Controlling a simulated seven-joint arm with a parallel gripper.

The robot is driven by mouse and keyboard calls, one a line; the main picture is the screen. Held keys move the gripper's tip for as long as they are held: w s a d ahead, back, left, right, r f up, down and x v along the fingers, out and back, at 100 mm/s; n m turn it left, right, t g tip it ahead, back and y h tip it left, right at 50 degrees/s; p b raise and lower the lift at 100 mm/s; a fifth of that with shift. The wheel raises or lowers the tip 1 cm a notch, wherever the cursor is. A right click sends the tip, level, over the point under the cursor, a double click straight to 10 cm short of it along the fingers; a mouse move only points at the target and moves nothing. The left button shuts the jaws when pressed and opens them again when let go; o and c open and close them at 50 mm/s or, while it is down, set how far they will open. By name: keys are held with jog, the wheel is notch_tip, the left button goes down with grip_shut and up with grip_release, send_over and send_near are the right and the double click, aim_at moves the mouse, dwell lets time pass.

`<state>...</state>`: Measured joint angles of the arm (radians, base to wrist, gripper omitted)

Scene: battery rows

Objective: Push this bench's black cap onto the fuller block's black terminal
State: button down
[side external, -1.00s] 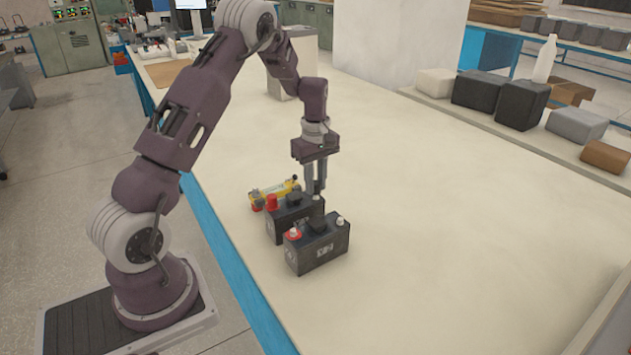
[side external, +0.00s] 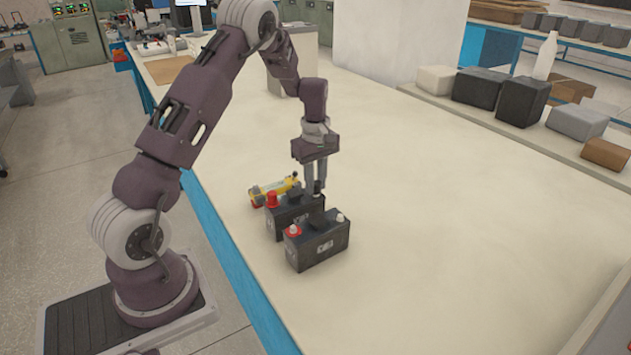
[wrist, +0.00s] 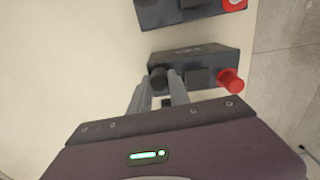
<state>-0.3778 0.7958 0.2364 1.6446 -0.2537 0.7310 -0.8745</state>
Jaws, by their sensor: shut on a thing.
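The rear battery block (side external: 292,222) is dark, with a red cap (side external: 271,199) on its left terminal. The wrist view shows this block (wrist: 212,62) and its red cap (wrist: 231,80). My gripper (side external: 316,192) points down at the block's right end, shut on the black cap (wrist: 158,78). The cap is at the block's black terminal, which is hidden under it. I cannot tell how far down the cap sits. The front block (side external: 318,249) has a bare post in a red ring at left and a bare pale post (side external: 340,218) at right.
A yellow device (side external: 272,191) lies just behind the rear block, partly hidden by it. The front block stands close to the rear one. The pale bench top (side external: 450,230) is clear to the right. Boxes and a white bottle (side external: 545,57) stand on a far-right ledge.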

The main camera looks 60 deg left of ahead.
jog(key=shift+f, duration=0.4)
dwell(0.4)
jog(key=c, duration=1.1)
grip_release()
jog(key=shift+c, duration=0.2)
jog(key=shift+o, duration=0.3)
jog(key=o, duration=0.4)
jog(key=shift+r, duration=3.5)
